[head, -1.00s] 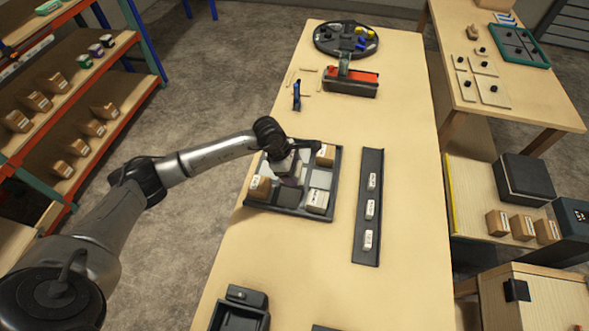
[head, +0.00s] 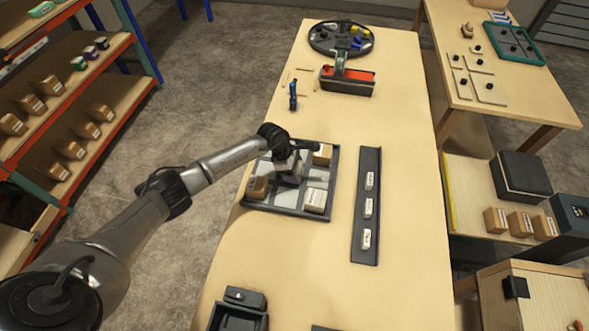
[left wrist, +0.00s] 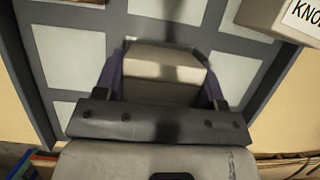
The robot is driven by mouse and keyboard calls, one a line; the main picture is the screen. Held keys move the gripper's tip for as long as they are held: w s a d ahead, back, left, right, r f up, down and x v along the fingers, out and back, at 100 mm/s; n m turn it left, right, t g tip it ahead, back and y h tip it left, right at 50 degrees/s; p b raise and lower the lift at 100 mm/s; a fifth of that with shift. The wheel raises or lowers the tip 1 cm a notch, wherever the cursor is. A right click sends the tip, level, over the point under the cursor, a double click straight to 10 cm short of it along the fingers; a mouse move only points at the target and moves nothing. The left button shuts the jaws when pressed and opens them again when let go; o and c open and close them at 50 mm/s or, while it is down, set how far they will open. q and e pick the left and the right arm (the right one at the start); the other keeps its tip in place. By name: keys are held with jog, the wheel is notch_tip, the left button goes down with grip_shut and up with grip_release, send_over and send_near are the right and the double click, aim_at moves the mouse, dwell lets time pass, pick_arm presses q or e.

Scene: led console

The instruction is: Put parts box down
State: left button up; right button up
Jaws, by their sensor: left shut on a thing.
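My left gripper (head: 289,175) is over the middle of a dark-rimmed tray (head: 328,207) with pale compartments, on the wooden table. It is shut on a parts box (left wrist: 165,75), a plain pale box between the purple fingers in the left wrist view. In the head view the gripper mostly hides this box. The tray's pale cells show around the box; I cannot tell whether it touches the tray floor. My right gripper is not in view.
A dark narrow strip (head: 368,180) with three small white labelled pieces lies right of the tray. A red-topped device (head: 347,80) and a round dark tray (head: 340,39) stand farther back. A dark bin (head: 238,312) is at the front. A shelf with boxes (head: 85,130) stands left.

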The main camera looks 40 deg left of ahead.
pick_arm(q)
jog(key=shift+f, duration=0.15)
jog(key=o, duration=1)
jog(key=shift+c, duration=0.2)
jog(key=v, duration=1.2)
jog(key=shift+a, duration=0.15)
